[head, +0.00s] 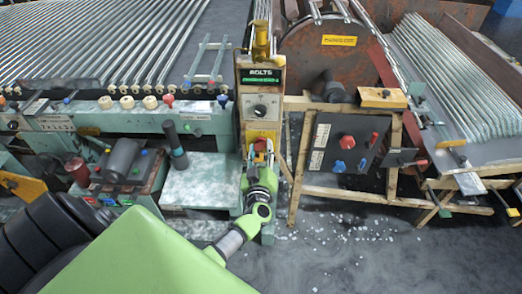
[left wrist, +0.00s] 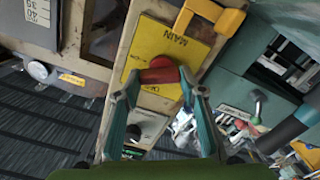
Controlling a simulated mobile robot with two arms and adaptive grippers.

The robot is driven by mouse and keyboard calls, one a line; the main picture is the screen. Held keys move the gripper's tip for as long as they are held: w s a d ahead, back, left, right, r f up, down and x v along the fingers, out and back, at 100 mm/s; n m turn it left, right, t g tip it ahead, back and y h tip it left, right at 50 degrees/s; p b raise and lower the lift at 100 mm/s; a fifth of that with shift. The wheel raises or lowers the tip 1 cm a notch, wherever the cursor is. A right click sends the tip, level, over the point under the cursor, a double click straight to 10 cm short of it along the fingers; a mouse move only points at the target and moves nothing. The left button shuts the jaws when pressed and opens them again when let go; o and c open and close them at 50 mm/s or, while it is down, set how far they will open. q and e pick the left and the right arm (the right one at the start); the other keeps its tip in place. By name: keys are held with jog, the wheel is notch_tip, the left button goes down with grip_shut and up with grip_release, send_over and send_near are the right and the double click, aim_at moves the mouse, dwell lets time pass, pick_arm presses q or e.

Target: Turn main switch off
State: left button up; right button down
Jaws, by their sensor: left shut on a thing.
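A yellow plate marked MAIN (left wrist: 165,48) is fixed on the front of a narrow upright panel (head: 244,100). In the head view my left gripper (head: 260,160) reaches up to the panel's lower part and partly hides the plate. I cannot tell the switch's setting. My right gripper is not in view.
A lit green BOLTS display (head: 262,77) and a dial (head: 260,110) are higher on the panel. A dark box with red and blue knobs (head: 330,148) stands to the right. Glass tubes (head: 110,45) fill the back left.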

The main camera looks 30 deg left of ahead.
pick_arm(q)
jog(key=n+b, duration=0.1)
jog(key=n, duration=0.2)
jog(key=shift+n, duration=0.4)
jog(key=n+b, duration=0.1)
jog(key=n, duration=0.1)
jog(key=shift+s+a+f+n, duration=0.1)
jog(key=shift+n, duration=0.3)
jog(key=n+b, duration=0.1)
jog(key=n, duration=0.3)
jog(key=shift+a, duration=0.1)
jog(key=shift+n+b, duration=0.55)
jog(key=shift+n, duration=0.35)
jog(key=o, duration=1.1)
